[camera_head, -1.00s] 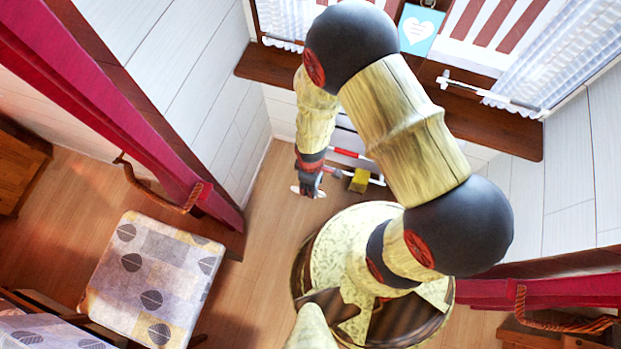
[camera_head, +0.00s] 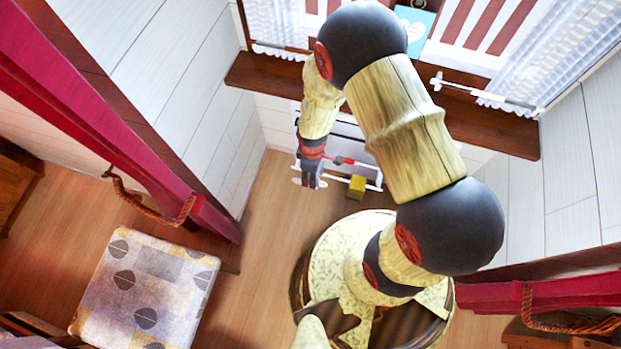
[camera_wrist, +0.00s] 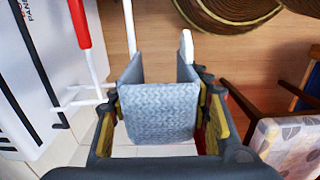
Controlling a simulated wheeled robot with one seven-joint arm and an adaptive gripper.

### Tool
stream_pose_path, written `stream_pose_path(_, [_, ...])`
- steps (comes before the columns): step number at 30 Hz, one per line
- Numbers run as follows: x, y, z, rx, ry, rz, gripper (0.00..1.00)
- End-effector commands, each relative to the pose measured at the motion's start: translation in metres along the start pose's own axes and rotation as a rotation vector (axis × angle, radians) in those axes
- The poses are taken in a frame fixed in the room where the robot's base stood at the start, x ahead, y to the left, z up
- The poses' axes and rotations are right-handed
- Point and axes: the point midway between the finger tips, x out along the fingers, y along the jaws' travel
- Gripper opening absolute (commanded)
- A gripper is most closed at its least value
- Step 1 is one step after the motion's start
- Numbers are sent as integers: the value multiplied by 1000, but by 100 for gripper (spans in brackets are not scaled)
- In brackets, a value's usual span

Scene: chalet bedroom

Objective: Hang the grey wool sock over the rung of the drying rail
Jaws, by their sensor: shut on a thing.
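The grey wool sock (camera_wrist: 160,112) is a ribbed, woven-looking grey piece between the jaws of my gripper (camera_wrist: 160,100) in the wrist view. My gripper is shut on it. In the head view my gripper (camera_head: 311,172) points down beside the drying rail, and the sock cannot be made out clearly there. The drying rail (camera_head: 374,186) has thin white bars and a red part (camera_head: 345,161) just right of the gripper. In the wrist view a white bar with a red sleeve (camera_wrist: 81,24) runs left of the sock, apart from it. Which bar is the rung is unclear.
A brown sill (camera_head: 480,120) juts out above. A cushioned seat (camera_head: 150,285) is at lower left, with bare wooden floor (camera_head: 262,215) between.

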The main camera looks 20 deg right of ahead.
Motion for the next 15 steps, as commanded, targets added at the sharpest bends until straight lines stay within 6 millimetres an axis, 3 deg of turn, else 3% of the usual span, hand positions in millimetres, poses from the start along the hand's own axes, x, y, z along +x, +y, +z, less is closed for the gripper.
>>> stream_pose_path(15, [8,38,0,2,1,1,22])
